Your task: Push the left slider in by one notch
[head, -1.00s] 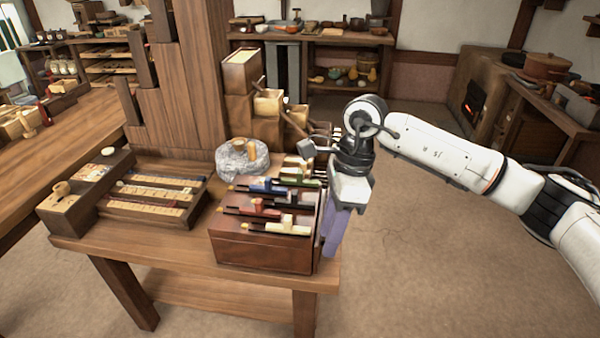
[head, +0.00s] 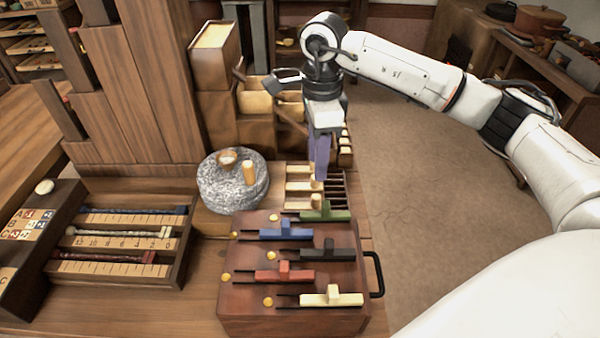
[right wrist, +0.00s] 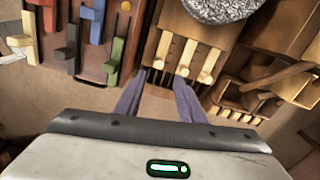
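A wooden box with three cream sliders in slots stands behind the dark red box; its near slider (head: 302,202) shows in the head view, partly covered by the green piece. In the right wrist view these are the left slider (right wrist: 163,48), middle slider (right wrist: 186,56) and right slider (right wrist: 209,66), side by side. My right gripper (head: 320,178) points down over this box in the head view. In the right wrist view its lavender fingers (right wrist: 160,86) are apart, with nothing between them, near the sliders' lower ends. Contact cannot be told. My left gripper is out of view.
The dark red box (head: 235,305) carries several coloured sliding pieces and a black side handle (head: 379,275). A grey stone quern (head: 232,188) stands left of the slider box. A scale tray (head: 125,278) lies at left. Floor (head: 400,210) is clear at right.

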